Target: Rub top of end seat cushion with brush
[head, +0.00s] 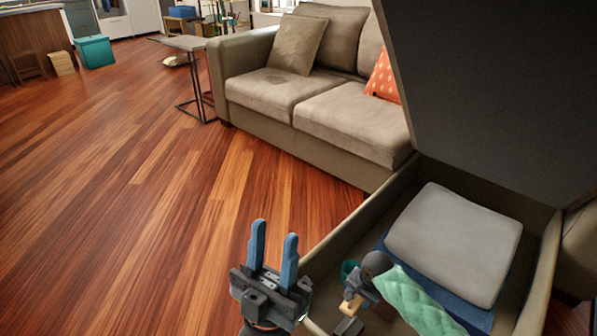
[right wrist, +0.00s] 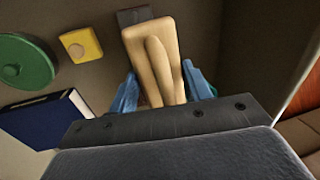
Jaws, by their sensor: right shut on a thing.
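The grey-beige sofa stands at upper centre in the head view, with its end seat cushion (head: 275,92) at the left, beside the armrest. My right gripper (head: 360,292) is low inside the open storage box at the sofa's right part, well apart from that cushion. In the right wrist view, its blue fingers (right wrist: 163,88) are shut on a tan wooden piece, seemingly the brush (right wrist: 152,55); no bristles show. The brush's tan end also shows in the head view (head: 350,304). My left gripper (head: 274,243) is open and empty over the floor, left of the box.
The box (head: 323,250) holds a grey cushion (head: 455,240), a green quilted item (head: 415,302), and a round green object (right wrist: 25,62). A yellow block (right wrist: 81,45) and blue book (right wrist: 52,117) lie there. The raised dark lid (head: 490,90) blocks the right. Wood floor (head: 120,190) is clear at left.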

